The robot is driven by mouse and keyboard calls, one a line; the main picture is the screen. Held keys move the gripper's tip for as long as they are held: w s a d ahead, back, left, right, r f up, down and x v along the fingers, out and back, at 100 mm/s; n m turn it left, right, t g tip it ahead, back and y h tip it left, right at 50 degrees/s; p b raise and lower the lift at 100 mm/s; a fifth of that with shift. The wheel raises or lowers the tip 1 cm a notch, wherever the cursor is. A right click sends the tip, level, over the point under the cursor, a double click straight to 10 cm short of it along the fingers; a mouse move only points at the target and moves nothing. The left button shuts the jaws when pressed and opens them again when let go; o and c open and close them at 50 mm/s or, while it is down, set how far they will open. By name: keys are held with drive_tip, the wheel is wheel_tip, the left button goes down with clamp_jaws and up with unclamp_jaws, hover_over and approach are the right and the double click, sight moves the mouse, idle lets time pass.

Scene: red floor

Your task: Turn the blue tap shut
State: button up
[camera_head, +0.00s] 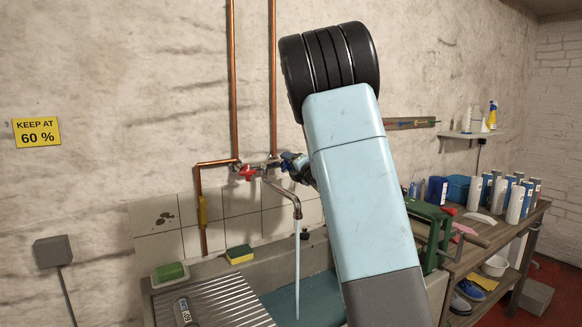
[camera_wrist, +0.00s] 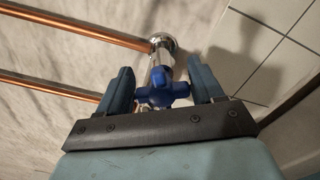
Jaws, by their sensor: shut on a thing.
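The blue tap (camera_wrist: 162,91) is a cross-shaped handle on a chrome valve body, seen between my fingers in the wrist view. My gripper (camera_wrist: 162,80) is shut on the tap handle, with one dark blue finger on each side. In the head view, my arm covers much of the tap, and a bit of blue shows at the right end of the chrome mixer (camera_head: 270,163). The chrome spout (camera_head: 297,207) bends down over the sink, and a stream of water (camera_head: 297,262) runs from it.
A red tap (camera_head: 247,173) sits left of the blue one. Copper pipes (camera_head: 232,80) run up the wall. A sponge (camera_head: 240,255) and green soap (camera_head: 170,272) lie by the sink. A bench (camera_head: 490,240) with several canisters stands at the right.

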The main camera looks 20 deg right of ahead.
drive_tip(key=shift+f, duration=0.15)
drive_tip(key=m, duration=0.4)
drive_tip(key=shift+d+f, duration=0.2)
drive_tip(key=shift+f, duration=0.05)
drive_tip(key=m, duration=0.3)
drive_tip(key=shift+f+m, duration=0.25)
drive_tip(key=shift+m, duration=0.15)
drive_tip(key=m, duration=0.3)
drive_tip(key=shift+a+f+m, duration=0.1)
drive_tip(key=shift+f+m, duration=0.15)
drive_tip(key=shift+m, duration=0.05)
drive_tip(key=m, duration=0.3)
drive_tip(key=shift+s+a+f+m, duration=0.1)
drive_tip(key=shift+f+m, duration=0.1)
drive_tip(key=shift+m, duration=0.1)
drive_tip(key=m, duration=0.4)
drive_tip(key=shift+a+f, duration=0.1)
drive_tip(key=shift+a, duration=0.15)
drive_tip(key=m, duration=0.4)
drive_tip(key=shift+s+a+m, duration=0.1)
drive_tip(key=shift+a+m, duration=0.15)
drive_tip(key=shift+m, duration=0.05)
